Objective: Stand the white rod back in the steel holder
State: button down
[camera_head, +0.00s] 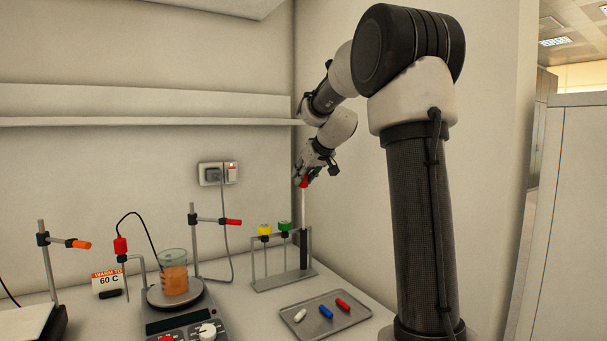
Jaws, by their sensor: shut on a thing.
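My gripper (304,180), small in the head view, is shut on the red top of a pale upright rod (304,207), which I take to be the white rod. The rod hangs straight down over the right end of the steel holder (272,286). Its lower end meets a dark grey upright part there; I cannot tell whether it is in the holder, in front of it or behind it. Two other rods stand in the holder, one with a yellow top (265,230) and one with a green top (285,226).
A grey tray (316,333) with white, blue and red small pieces lies in front of the holder. To the left are a hotplate (180,317) with a beaker (174,272) of orange liquid and clamp stands. A wall shelf (150,121) runs above; a wall is close behind.

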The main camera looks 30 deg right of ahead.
aim_at(304, 202)
jog(key=shift+f, duration=4.65)
dwell(0.7)
jog(key=c, duration=1.1)
grip_release()
